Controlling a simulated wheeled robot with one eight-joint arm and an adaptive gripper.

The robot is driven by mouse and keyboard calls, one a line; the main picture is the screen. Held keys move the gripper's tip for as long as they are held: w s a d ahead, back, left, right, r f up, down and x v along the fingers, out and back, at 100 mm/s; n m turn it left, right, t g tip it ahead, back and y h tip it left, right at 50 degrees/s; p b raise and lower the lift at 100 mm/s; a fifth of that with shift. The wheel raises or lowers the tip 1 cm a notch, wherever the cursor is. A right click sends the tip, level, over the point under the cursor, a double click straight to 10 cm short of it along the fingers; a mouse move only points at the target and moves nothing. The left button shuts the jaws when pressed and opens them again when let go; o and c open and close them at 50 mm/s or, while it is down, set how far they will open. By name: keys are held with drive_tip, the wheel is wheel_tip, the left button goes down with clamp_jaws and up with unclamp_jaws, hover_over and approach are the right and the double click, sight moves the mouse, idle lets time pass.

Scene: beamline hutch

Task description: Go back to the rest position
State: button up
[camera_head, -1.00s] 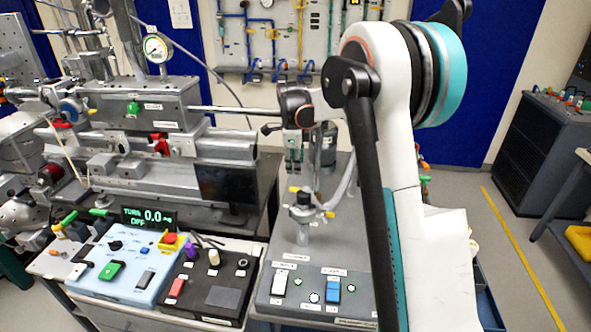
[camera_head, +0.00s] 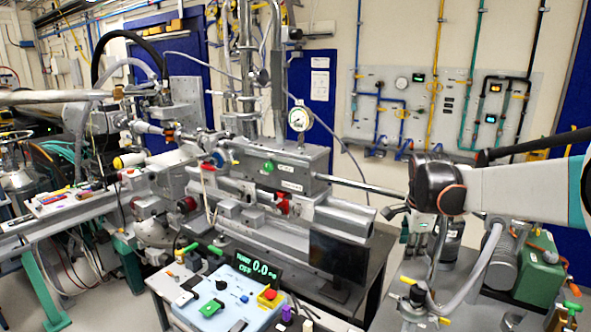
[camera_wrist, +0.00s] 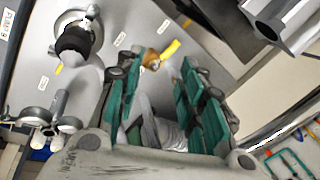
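My white arm (camera_head: 530,190) reaches in from the right edge in the head view, with its dark wrist joint at the left end. My gripper (camera_head: 413,258) hangs below that joint, pointing down beside a grey hose and a pump station. In the wrist view my gripper (camera_wrist: 158,88) shows two fingers with green pads set apart, and nothing is held between them. A grey hose and a green body show behind the gap.
A steel beamline instrument (camera_head: 270,170) with a dial gauge (camera_head: 299,119) fills the middle. A monitor (camera_head: 337,262) and a blue control box (camera_head: 230,295) stand before it. A green pump (camera_head: 540,270) is at the right. A black knob (camera_wrist: 75,42) shows in the wrist view.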

drive_tip(key=s+a+r+n+t, duration=0.1)
drive_tip(key=s+a+r+n, duration=0.15)
drive_tip(key=s, duration=0.35)
drive_tip(key=s+a+r+n, duration=0.1)
drive_tip(key=s+a+n, duration=0.1)
drive_tip(key=s+n, duration=0.25)
drive_tip(key=s+a+r+n+t, duration=0.1)
drive_tip(key=s+a+r+n, duration=0.15)
drive_tip(key=s, duration=0.45)
drive_tip(key=s+a+f+n+t, duration=0.1)
drive_tip(key=s+a+f+n, duration=0.1)
drive_tip(key=s+n, duration=0.3)
drive_tip(key=s+a+f+n+t+y, duration=0.1)
drive_tip(key=s+a+f+n, duration=0.1)
drive_tip(key=s+n, duration=0.3)
drive_tip(key=s+f, duration=0.1)
drive_tip(key=s, duration=0.2)
drive_tip(key=shift+f, duration=0.3)
drive_tip(key=shift+a, duration=0.1)
